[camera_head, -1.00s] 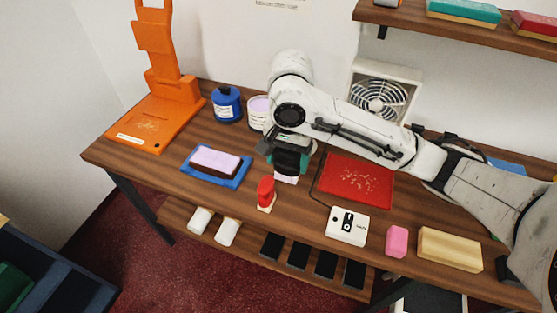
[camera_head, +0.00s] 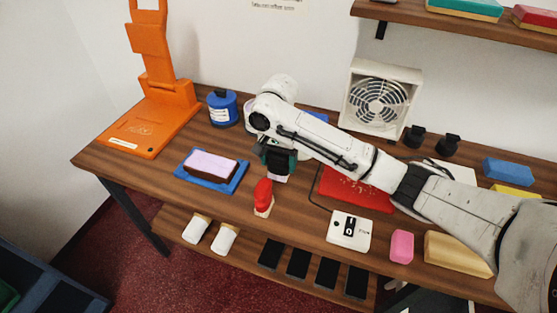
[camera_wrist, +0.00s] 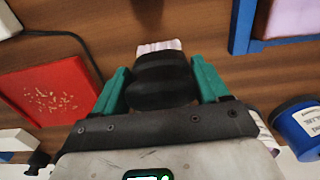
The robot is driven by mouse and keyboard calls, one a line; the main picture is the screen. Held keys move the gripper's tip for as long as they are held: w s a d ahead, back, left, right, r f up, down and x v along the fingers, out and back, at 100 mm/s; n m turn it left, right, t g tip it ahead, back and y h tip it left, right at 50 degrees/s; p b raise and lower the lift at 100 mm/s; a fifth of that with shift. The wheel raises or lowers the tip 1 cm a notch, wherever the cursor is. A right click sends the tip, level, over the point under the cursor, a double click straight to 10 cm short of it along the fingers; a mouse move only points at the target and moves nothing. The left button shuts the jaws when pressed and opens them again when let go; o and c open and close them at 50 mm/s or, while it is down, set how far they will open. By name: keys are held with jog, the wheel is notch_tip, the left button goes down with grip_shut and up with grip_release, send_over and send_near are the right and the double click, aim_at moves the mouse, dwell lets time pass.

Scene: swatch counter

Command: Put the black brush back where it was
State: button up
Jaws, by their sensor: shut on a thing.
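My gripper (camera_head: 279,160) hangs over the middle of the counter, between the red brush and the red tray's left side. In the wrist view its teal fingers (camera_wrist: 162,88) are shut on the black brush (camera_wrist: 163,78), one finger on each side. The brush's pale bristles (camera_wrist: 158,46) stick out beyond the fingers. In the head view the pale bristle end (camera_head: 278,178) shows below the gripper; the rest is mostly hidden. I cannot tell whether it touches the counter. A red brush (camera_head: 263,194) stands upright just in front.
A red tray (camera_head: 352,192) is right of the gripper, a blue tray (camera_head: 187,178) with a pink-topped block is left. A blue jar (camera_head: 222,107) stands behind left. A white device (camera_head: 349,230) with a cable, a pink block (camera_head: 402,246) and a fan (camera_head: 379,98) are also near.

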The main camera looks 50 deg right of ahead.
jog(key=shift+f, duration=0.2)
jog(key=o, duration=1)
notch_tip(320, 180, up, 12)
jog(key=shift+r+p, duration=0.1)
jog(key=shift+p, duration=1.1)
